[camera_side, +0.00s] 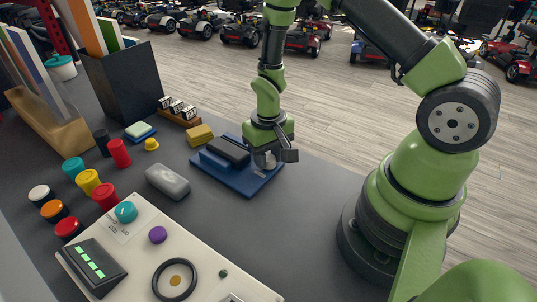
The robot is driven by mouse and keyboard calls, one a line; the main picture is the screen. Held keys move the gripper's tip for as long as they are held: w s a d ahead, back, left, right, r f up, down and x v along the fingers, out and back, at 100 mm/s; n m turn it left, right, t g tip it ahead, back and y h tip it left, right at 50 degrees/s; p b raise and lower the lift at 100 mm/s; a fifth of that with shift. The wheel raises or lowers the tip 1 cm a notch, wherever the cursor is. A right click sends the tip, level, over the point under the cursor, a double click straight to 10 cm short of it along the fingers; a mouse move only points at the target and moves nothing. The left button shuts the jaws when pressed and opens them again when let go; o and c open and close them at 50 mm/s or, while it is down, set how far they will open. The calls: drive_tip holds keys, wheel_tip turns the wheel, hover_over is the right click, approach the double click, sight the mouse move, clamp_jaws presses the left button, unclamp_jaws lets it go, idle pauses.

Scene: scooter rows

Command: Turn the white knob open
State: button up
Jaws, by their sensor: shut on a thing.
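The blue base plate (246,184) lies on the dark table and carries a dark grey block (228,150). At its right side a pale, whitish-grey round knob (265,161) shows under my gripper (272,156). My gripper points down and is shut on this knob, with a dark finger visible on its right. The knob's upper part and the other finger are mostly hidden, so I cannot tell how far the knob is turned.
A yellow block (200,135) and a grey rounded case (167,181) lie left of the plate. A cream panel (135,250) with a teal knob (125,212), a purple knob (157,235) and a black ring (175,280) is in front. Several coloured round pieces stand at left.

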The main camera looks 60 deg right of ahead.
sight(269, 158)
drive_tip(key=shift+n, duration=1.1)
drive_tip(key=o, duration=0.6)
drive_tip(key=shift+o, duration=0.2)
wheel_tip(269, 158, up, 10)
